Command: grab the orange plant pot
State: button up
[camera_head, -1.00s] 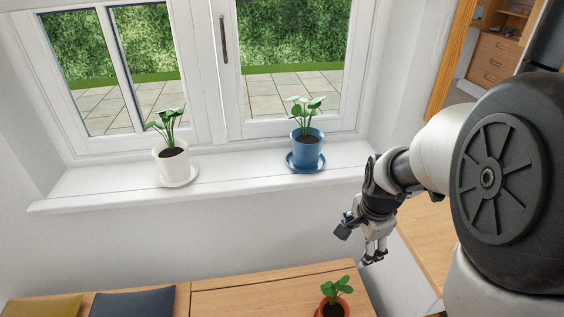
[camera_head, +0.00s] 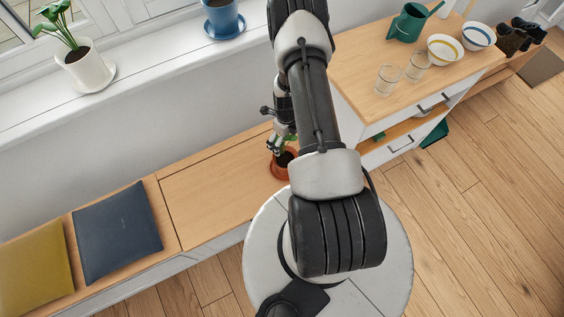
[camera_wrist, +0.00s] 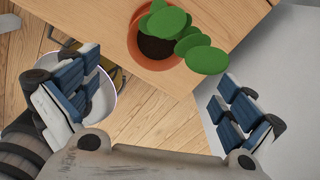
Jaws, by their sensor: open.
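The orange plant pot (camera_head: 281,166) stands on the right end of the wooden bench in the head view, partly hidden by my arm. In the wrist view the orange pot (camera_wrist: 143,46) shows from above, with dark soil and round green leaves, near the bench edge. My gripper (camera_wrist: 160,105) is open and empty. Its blue-padded fingers are spread wide, and the pot appears beyond them, toward the top of the picture, not between the pads. In the head view my gripper (camera_head: 283,139) is above and close to the pot; its fingertips are mostly hidden.
A dark blue cushion (camera_head: 117,232) and a yellow cushion (camera_head: 36,276) lie on the bench (camera_head: 215,190). A white pot (camera_head: 86,70) and a blue pot (camera_head: 221,18) stand on the windowsill. A cabinet (camera_head: 400,100) at right bears glasses, bowls and a green watering can (camera_head: 408,22).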

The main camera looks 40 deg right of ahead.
jog(key=b, duration=0.3)
send_over(285, 160)
jog(key=f, duration=1)
jog(key=shift+w+d+f, duration=0.15)
jog(key=shift+d+f, duration=0.1)
jog(key=shift+a+f+b, duration=0.15)
jog(key=shift+f+b, duration=0.7)
jog(key=shift+f, duration=1.8)
jog(key=shift+c, duration=0.2)
jog(key=c, duration=1.9)
